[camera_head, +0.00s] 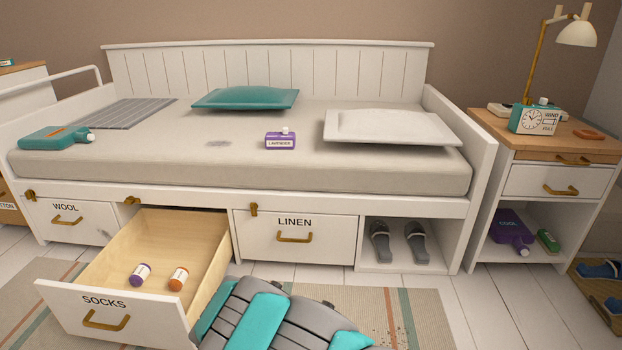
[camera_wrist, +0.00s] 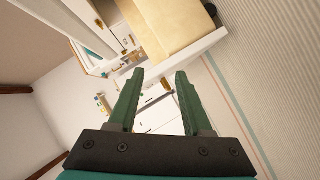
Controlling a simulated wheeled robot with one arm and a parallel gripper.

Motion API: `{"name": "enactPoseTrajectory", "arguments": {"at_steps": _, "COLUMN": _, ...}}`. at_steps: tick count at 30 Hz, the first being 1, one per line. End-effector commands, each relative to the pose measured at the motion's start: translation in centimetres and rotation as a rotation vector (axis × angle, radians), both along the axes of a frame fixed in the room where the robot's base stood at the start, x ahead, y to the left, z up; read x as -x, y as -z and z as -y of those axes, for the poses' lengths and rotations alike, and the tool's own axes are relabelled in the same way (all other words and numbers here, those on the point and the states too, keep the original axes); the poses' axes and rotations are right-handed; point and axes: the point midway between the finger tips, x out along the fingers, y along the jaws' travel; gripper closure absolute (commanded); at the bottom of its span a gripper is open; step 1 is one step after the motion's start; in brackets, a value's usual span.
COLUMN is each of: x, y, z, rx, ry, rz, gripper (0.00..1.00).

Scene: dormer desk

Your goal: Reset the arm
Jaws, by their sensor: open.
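My gripper (camera_wrist: 160,78) shows in the wrist view with its two green fingers apart and nothing between them. In the head view my grey and teal arm is at the bottom centre, beside the open drawer, and my gripper is out of sight there. The drawer labelled SOCKS (camera_head: 105,312) is pulled out from under the daybed. Inside it lie a bottle with a purple band (camera_head: 140,273) and a bottle with an orange band (camera_head: 178,278). The wrist view is tilted and shows a pale wooden drawer interior (camera_wrist: 170,30) beyond the fingers.
The WOOL drawer (camera_head: 70,221) and LINEN drawer (camera_head: 296,237) are shut. On the bed are a teal bottle (camera_head: 50,137), a purple box-shaped container (camera_head: 280,141) and two pillows. A nightstand (camera_head: 555,181) stands at right. Slippers (camera_head: 416,242) sit in an open cubby.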

Motion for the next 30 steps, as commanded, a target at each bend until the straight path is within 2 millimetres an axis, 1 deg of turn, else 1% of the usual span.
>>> {"name": "enactPoseTrajectory", "arguments": {"at_steps": 1, "x": -0.9, "y": -0.9, "z": 0.6, "rx": 0.008, "ry": 0.026, "rz": 0.0, "gripper": 0.5}}
{"name": "enactPoseTrajectory", "arguments": {"at_steps": 5, "x": -3.2, "y": -2.3, "z": 3.1, "rx": 0.045, "ry": 0.117, "rz": -0.021, "gripper": 0.5}}
{"name": "enactPoseTrajectory", "arguments": {"at_steps": 8, "x": -5.1, "y": -3.7, "z": 5.5, "rx": 0.077, "ry": 0.203, "rz": -0.044, "gripper": 0.5}}
{"name": "enactPoseTrajectory", "arguments": {"at_steps": 11, "x": -7.2, "y": -5.7, "z": 9.1, "rx": 0.114, "ry": 0.322, "rz": -0.082, "gripper": 0.5}}
{"name": "enactPoseTrajectory", "arguments": {"at_steps": 13, "x": -8.6, "y": -7.6, "z": 12.2, "rx": 0.137, "ry": 0.425, "rz": -0.117, "gripper": 0.5}}
{"name": "enactPoseTrajectory", "arguments": {"at_steps": 14, "x": -9.1, "y": -8.5, "z": 13.7, "rx": 0.145, "ry": 0.472, "rz": -0.136, "gripper": 0.5}}
{"name": "enactPoseTrajectory", "arguments": {"at_steps": 15, "x": -9.5, "y": -9.5, "z": 15.6, "rx": 0.155, "ry": 0.536, "rz": -0.163, "gripper": 0.5}}
{"name": "enactPoseTrajectory", "arguments": {"at_steps": 17, "x": -9.9, "y": -11.1, "z": 18.6, "rx": 0.166, "ry": 0.63, "rz": -0.206, "gripper": 0.5}}
{"name": "enactPoseTrajectory", "arguments": {"at_steps": 18, "x": -10.0, "y": -12.0, "z": 20.5, "rx": 0.174, "ry": 0.691, "rz": -0.238, "gripper": 0.5}}
{"name": "enactPoseTrajectory", "arguments": {"at_steps": 20, "x": -9.7, "y": -13.6, "z": 23.3, "rx": 0.176, "ry": 0.782, "rz": -0.286, "gripper": 0.5}}
{"name": "enactPoseTrajectory", "arguments": {"at_steps": 21, "x": -9.3, "y": -14.5, "z": 25.1, "rx": 0.179, "ry": 0.841, "rz": -0.322, "gripper": 0.5}}
{"name": "enactPoseTrajectory", "arguments": {"at_steps": 23, "x": -8.5, "y": -16.0, "z": 27.6, "rx": 0.177, "ry": 0.926, "rz": -0.374, "gripper": 0.5}}
{"name": "enactPoseTrajectory", "arguments": {"at_steps": 24, "x": -7.8, "y": -16.8, "z": 29.2, "rx": 0.175, "ry": 0.983, "rz": -0.415, "gripper": 0.5}}
{"name": "enactPoseTrajectory", "arguments": {"at_steps": 26, "x": -6.5, "y": -18.2, "z": 31.5, "rx": 0.168, "ry": 1.063, "rz": -0.473, "gripper": 0.5}}
{"name": "enactPoseTrajectory", "arguments": {"at_steps": 27, "x": -5.4, "y": -19.0, "z": 32.9, "rx": 0.164, "ry": 1.116, "rz": -0.517, "gripper": 0.5}}
{"name": "enactPoseTrajectory", "arguments": {"at_steps": 29, "x": -3.7, "y": -20.3, "z": 34.7, "rx": 0.152, "ry": 1.19, "rz": -0.58, "gripper": 0.5}}
{"name": "enactPoseTrajectory", "arguments": {"at_steps": 30, "x": -2.3, "y": -21.0, "z": 35.9, "rx": 0.149, "ry": 1.238, "rz": -0.625, "gripper": 0.5}}
